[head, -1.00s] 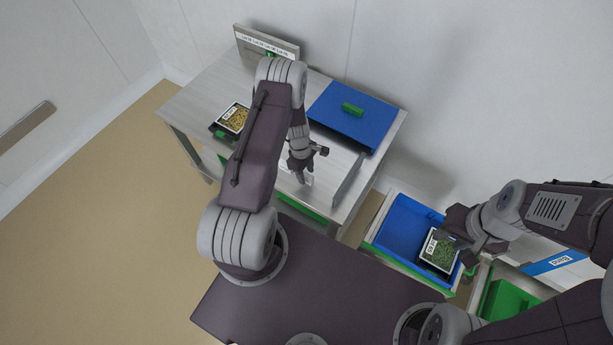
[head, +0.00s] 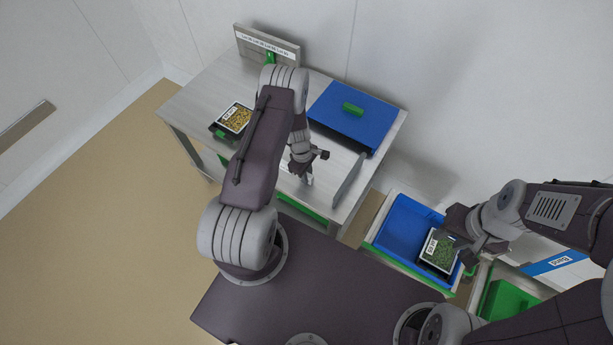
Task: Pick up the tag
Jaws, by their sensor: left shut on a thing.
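The tag is a small white piece (head: 309,180) at the tip of my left gripper (head: 307,174), near the front edge of the table. My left gripper is shut on the tag and points down; its fingers partly hide it. I cannot tell whether the tag is clear of the tabletop. My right gripper (head: 462,243) is at the edge of a black tray with green contents (head: 439,249) in a blue bin at the right; its fingers are too hidden to tell their state.
A blue box with a green handle (head: 352,118) stands on the table (head: 205,92). A thin upright grey plate (head: 349,181) is right of my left gripper. A tray with yellow contents (head: 234,118) lies left. The blue bin (head: 398,226) is beside a green bin (head: 507,301).

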